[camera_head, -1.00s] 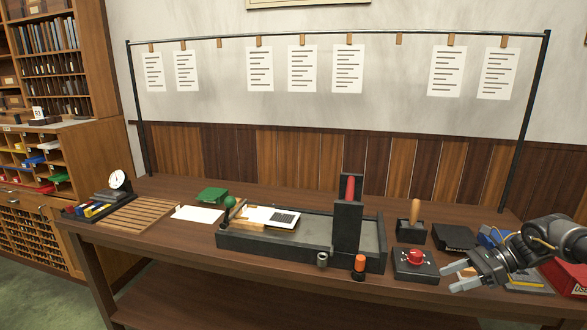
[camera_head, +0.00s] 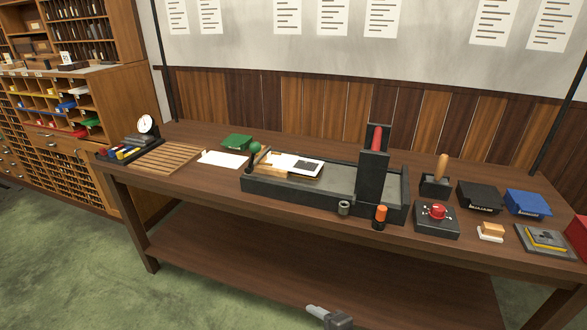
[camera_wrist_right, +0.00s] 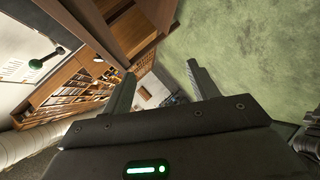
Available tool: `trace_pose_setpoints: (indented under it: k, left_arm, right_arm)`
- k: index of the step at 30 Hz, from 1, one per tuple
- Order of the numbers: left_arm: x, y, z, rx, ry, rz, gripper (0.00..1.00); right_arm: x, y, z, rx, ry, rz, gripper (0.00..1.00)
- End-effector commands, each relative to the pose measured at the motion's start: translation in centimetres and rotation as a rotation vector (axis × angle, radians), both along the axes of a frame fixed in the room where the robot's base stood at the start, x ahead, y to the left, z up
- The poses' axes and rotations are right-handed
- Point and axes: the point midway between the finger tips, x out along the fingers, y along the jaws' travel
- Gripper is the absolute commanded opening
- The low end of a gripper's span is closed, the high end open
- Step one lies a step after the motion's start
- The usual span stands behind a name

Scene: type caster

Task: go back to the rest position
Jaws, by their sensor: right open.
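My right gripper (camera_wrist_right: 160,85) is open and empty in the right wrist view, its two fingers spread with the green floor and the wooden furniture beyond them. Most of that arm is out of the picture. My left gripper is not in view.
The wooden table (camera_head: 215,190) carries a dark press bed (camera_head: 290,195) with a red-handled upright, a red-knobbed box (camera_head: 437,220), an orange-topped cylinder (camera_head: 380,217) and ink pads. Shelving (camera_head: 95,150) stands at left. Green floor (camera_head: 60,250) is free at front left.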

Motion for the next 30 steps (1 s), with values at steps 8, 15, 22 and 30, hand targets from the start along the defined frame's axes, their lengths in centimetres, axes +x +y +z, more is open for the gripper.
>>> trace_pose_setpoints:
  k: [8,15,22,30]
  left_arm:
    - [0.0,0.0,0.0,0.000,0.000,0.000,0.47]
    - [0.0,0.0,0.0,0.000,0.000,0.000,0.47]
    - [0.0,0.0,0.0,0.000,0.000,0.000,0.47]
    - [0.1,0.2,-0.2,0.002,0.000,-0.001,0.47]
  right_arm:
    - [-9.0,-10.4,-2.2,0.293,0.574,-0.797,0.59]
    - [-15.7,-15.5,-3.2,0.385,0.804,-1.178,0.59]
    - [-21.6,-18.9,-3.3,0.443,0.952,-1.473,0.59]
    - [-20.5,-18.9,-9.9,0.421,0.978,-1.500,0.59]
